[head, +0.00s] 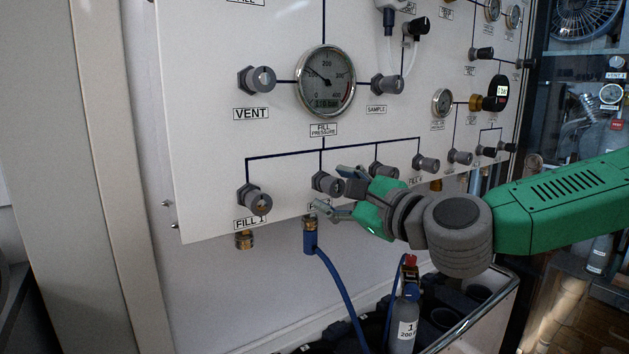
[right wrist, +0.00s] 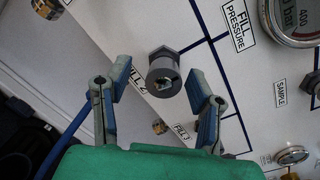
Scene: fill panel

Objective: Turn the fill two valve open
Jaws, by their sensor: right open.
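The fill two valve (head: 323,183) is a grey knob on the white panel, second from the left in the lower row. Its label is mostly hidden by my right gripper in the head view. My right gripper (head: 335,190) is open, with its fingertips close to this knob. In the right wrist view the fill two valve (right wrist: 164,73) shows ahead between the two spread fingers of the right gripper (right wrist: 158,79). A gap shows on both sides of the knob; whether the fingertips reach around it is hard to tell. My left gripper is not in view.
The FILL 1 knob (head: 255,199) is to the left, and further fill knobs (head: 426,163) are to the right. A blue hose (head: 338,280) hangs below fill two. The fill pressure gauge (head: 325,80) is above. A grey bottle (head: 404,320) stands below.

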